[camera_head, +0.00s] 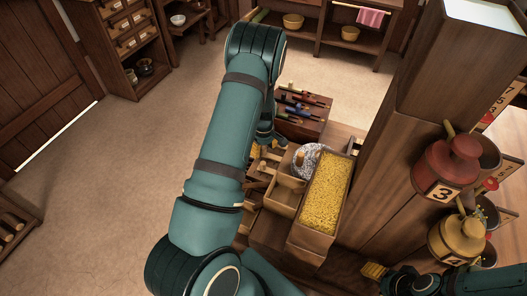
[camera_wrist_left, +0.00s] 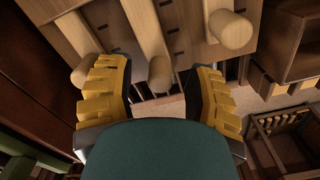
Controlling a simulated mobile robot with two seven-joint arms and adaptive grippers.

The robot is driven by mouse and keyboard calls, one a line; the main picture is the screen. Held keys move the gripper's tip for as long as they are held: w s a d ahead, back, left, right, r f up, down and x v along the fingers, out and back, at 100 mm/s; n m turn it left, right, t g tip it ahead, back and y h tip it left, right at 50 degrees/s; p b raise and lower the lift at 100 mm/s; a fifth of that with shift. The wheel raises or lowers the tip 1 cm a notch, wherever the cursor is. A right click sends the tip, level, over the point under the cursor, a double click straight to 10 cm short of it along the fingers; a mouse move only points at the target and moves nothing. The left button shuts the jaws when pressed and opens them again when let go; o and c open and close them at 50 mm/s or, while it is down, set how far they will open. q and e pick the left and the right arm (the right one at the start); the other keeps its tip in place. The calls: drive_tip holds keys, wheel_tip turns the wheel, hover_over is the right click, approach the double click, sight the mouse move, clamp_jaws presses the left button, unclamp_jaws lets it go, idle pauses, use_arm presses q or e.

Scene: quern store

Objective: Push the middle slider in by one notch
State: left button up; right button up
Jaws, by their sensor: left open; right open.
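In the left wrist view, three pale wooden sliders with rounded knobs run side by side on a board with dark notch marks. The middle slider (camera_wrist_left: 159,72) has its knob between the yellow fingers of my left gripper (camera_wrist_left: 157,80), with gaps on both sides. The left slider's knob (camera_wrist_left: 84,73) is beside the left finger. The right slider's knob (camera_wrist_left: 230,30) stands further up, beyond the right finger. In the head view my left gripper (camera_head: 256,151) is mostly hidden behind my arm, and the sliders are hard to make out. My right gripper (camera_head: 376,270) is partly visible at lower right.
A long box of yellow grain (camera_head: 325,190) and a grey speckled round stone (camera_head: 307,160) stand right of my left arm. A dark box with coloured handles (camera_head: 301,109) is behind. A wooden post (camera_head: 375,150) with numbered pots stands at right. The floor at left is clear.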

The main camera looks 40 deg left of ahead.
sight(270, 155)
use_arm(q)
drive_tip(key=shift+f, duration=0.4)
drive_tip(key=shift+o, duration=0.3)
clamp_jaws()
drive_tip(key=shift+w+d, duration=0.2)
drive_tip(key=shift+d, duration=0.45)
drive_tip(key=shift+w+d, duration=0.15)
drive_tip(key=shift+d, duration=0.45)
drive_tip(key=shift+c, duration=0.3)
unclamp_jaws()
drive_tip(key=shift+a, duration=0.1)
drive_tip(key=shift+r, duration=0.1)
wheel_tip(270, 155, up, 12)
